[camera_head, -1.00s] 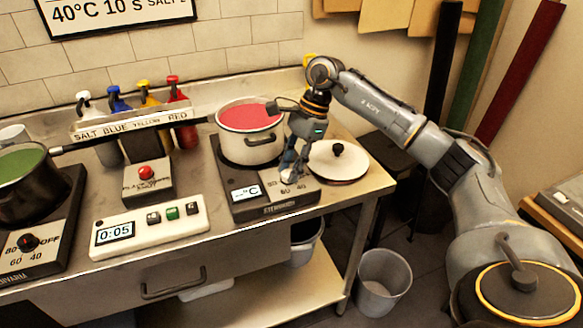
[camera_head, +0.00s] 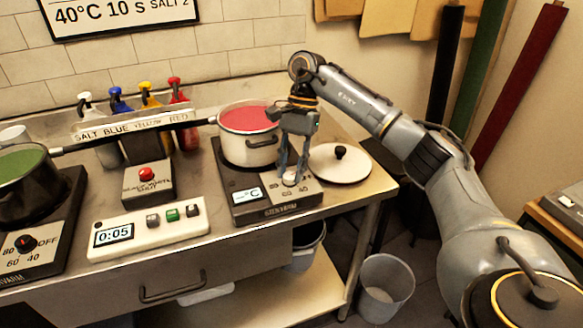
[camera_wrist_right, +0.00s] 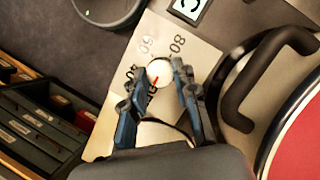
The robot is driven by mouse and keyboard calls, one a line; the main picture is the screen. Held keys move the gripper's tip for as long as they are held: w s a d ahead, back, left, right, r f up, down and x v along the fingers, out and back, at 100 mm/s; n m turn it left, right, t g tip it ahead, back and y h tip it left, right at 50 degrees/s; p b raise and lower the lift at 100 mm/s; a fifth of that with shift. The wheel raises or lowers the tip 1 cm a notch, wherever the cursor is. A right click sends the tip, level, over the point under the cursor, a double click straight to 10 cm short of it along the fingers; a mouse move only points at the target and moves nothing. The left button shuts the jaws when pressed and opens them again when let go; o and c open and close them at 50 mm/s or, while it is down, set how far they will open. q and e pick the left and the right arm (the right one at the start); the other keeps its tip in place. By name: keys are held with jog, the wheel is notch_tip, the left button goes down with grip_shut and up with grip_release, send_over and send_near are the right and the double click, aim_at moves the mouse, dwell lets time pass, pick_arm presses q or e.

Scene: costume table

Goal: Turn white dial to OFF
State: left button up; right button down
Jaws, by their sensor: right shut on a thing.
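The white dial (camera_head: 290,179) is on the front panel of the right hotplate (camera_head: 273,213). It also shows in the right wrist view (camera_wrist_right: 159,70), with a red mark toward its lower left. There, 80 and 60 are printed above it and 40 to its left; no OFF label is readable by this dial. My right gripper (camera_head: 291,173) reaches down from above, its two fingers on either side of the dial and shut on it. My left gripper is not in view.
A white pot (camera_head: 248,150) with red liquid stands on the hotplate behind the dial. A white lid (camera_head: 340,168) lies to the right, near the table edge. A timer box (camera_head: 150,229) and a dark-dialled hotplate (camera_head: 40,235) are to the left.

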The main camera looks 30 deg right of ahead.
dwell(0.3)
jog(key=c, duration=1)
grip_release()
jog(key=shift+c, duration=0.2)
jog(key=v, duration=1.2)
